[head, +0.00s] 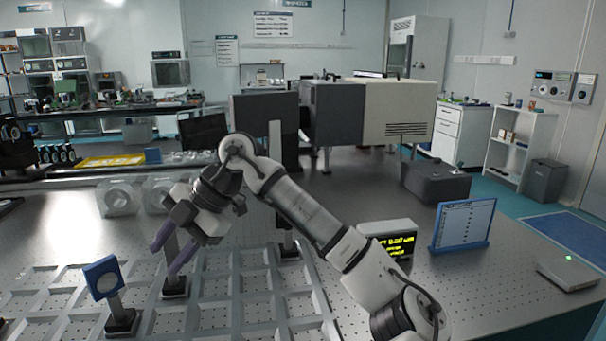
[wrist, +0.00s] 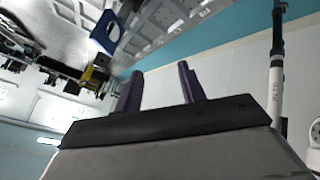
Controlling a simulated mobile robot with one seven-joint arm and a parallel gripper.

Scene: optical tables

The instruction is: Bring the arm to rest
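My arm reaches out over the optical table from the lower right in the head view. My gripper (head: 172,250) points down and to the left, above the slotted grey grid on the table. Its two purple fingers stand apart with nothing visible between them. In the wrist view, my gripper (wrist: 161,88) also shows its purple fingers spread, with only the pale background between them. Near the gripper in the head view, a dark post base (head: 174,293) stands partly behind the fingers.
A blue-framed optic on a post (head: 104,278) stands left of the gripper; it also shows in the wrist view (wrist: 107,32). A display box (head: 388,240) and a blue-framed panel (head: 463,224) stand right of the arm. Large grey housings (head: 333,112) stand behind.

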